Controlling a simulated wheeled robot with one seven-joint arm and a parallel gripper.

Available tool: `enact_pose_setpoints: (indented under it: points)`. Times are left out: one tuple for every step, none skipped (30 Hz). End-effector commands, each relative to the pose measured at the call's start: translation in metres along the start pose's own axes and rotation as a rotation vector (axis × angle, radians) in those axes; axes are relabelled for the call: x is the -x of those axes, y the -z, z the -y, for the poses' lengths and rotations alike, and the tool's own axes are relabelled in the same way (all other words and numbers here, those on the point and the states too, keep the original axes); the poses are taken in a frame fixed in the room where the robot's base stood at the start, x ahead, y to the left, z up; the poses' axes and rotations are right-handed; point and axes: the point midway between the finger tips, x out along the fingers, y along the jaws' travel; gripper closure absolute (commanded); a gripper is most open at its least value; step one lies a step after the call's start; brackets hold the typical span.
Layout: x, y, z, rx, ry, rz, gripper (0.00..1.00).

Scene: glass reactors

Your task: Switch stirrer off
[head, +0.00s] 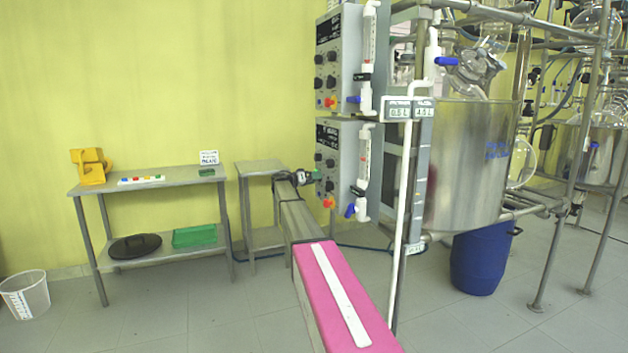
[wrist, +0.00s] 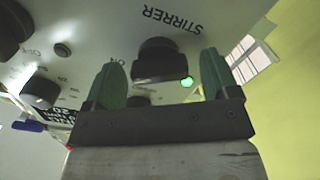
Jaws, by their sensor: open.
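The STIRRER knob (wrist: 160,58), black and round, sits on a pale panel under upside-down lettering that reads STIRRER in the wrist view. A small green light (wrist: 187,82) glows beside the knob. My gripper (wrist: 163,70) is open, its two green fingers on either side of the knob in the picture. A gap shows between the knob and each finger; I cannot tell how deep the fingers reach. In the head view my gripper (head: 312,177) is at the left face of the lower control box (head: 345,140). Its fingertips are too small there to make out.
A similar control box (head: 345,45) is mounted above. Other black knobs (wrist: 40,92) share the panel. A glass and metal reactor frame (head: 405,180) stands to the right, with a steel vessel (head: 465,160). A steel table (head: 150,185) stands by the yellow wall at left.

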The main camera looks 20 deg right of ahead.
Motion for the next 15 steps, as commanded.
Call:
enact_pose_setpoints:
  points:
    - [0.0, 0.0, 0.0, 0.0, 0.0, 0.0, 0.19]
    - [0.0, 0.0, 0.0, 0.0, 0.0, 0.0, 0.19]
    - [0.0, 0.0, 0.0, 0.0, 0.0, 0.0, 0.19]
    - [0.0001, 0.0, 0.0001, 0.0, 0.0, 0.0, 0.19]
    - [0.0001, 0.0, 0.0001, 0.0, 0.0, 0.0, 0.29]
    - [0.0001, -0.0001, 0.0, 0.0, 0.0, 0.0, 0.42]
    - [0.0001, -0.0001, 0.0, 0.0, 0.0, 0.0, 0.52]
    - [0.0001, -0.0001, 0.0, 0.0, 0.0, 0.0, 0.61]
    - [0.0001, -0.0001, 0.0, 0.0, 0.0, 0.0, 0.69]
    - [0.0001, -0.0001, 0.0, 0.0, 0.0, 0.0, 0.69]
    - [0.0001, -0.0001, 0.0, 0.0, 0.0, 0.0, 0.69]
    - [0.0001, -0.0001, 0.0, 0.0, 0.0, 0.0, 0.69]
    - [0.0001, -0.0001, 0.0001, 0.001, 0.0, 0.0, 0.69]
    - [0.0001, -0.0001, 0.0, 0.002, 0.0, 0.0, 0.69]
    - [0.0001, -0.0001, 0.0001, 0.005, 0.0, 0.0, 0.68]
